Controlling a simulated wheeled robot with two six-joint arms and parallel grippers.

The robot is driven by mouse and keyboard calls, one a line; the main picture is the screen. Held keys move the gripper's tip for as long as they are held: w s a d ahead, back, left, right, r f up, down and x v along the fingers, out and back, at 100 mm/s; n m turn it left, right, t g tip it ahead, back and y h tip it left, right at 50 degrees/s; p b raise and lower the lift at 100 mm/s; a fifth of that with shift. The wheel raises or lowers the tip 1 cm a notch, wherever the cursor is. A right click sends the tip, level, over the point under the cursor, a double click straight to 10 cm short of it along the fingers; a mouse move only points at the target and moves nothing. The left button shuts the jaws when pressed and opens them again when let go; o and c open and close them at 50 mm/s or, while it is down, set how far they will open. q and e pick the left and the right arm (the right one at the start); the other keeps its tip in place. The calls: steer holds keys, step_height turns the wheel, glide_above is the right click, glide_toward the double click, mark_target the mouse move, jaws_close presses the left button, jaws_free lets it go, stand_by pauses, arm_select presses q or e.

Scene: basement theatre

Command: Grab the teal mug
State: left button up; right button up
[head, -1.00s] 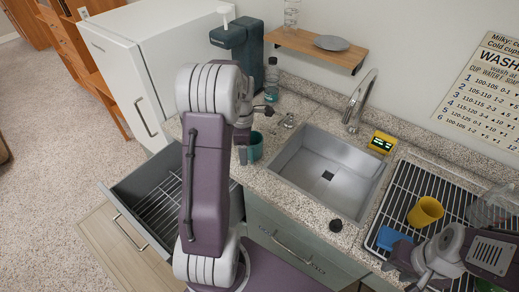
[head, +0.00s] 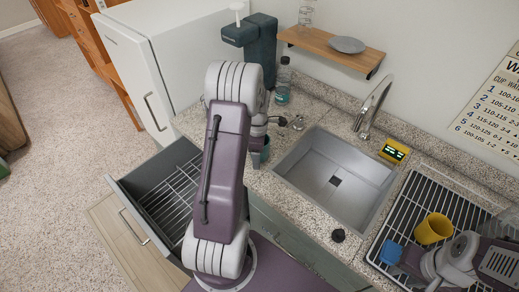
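The teal mug (head: 265,154) stands on the speckled counter left of the sink in the head view. Only a strip of it shows, because my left arm covers most of it. My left gripper (head: 257,144) is at the mug, in front of or over it. Its fingers are mostly hidden, so I cannot tell whether they are around the mug or touching it. My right gripper (head: 434,276) is low at the right, over the drying rack near a blue cup. Its fingers are too small and covered to tell their opening.
The sink (head: 335,180) lies right of the mug, with a faucet (head: 372,105) behind. A bottle (head: 283,82) and a dark teal dispenser (head: 257,42) stand behind the mug. The drying rack (head: 408,216) holds a yellow mug (head: 433,229) and the blue cup (head: 391,252). A drawer (head: 140,208) is open at left.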

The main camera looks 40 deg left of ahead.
arm_select(q)
step_height(320, 180, down, 3)
steer(key=shift+r, duration=0.1)
steer(key=shift+w+f, duration=0.1)
steer(key=shift+f, duration=0.25)
jaws_close()
steer(key=shift+r, duration=0.2)
steer(key=shift+r, duration=0.6)
step_height(320, 180, up, 3)
steer(key=shift+f+b, duration=0.1)
steer(key=shift+b, duration=0.2)
steer(key=s+d+r+b, duration=0.1)
steer(key=s+d+r, duration=0.1)
steer(key=s+r, duration=0.4)
steer(key=shift+s+d+r, duration=0.2)
steer(key=shift+s+r, duration=0.15)
steer(key=shift+s, duration=2.35)
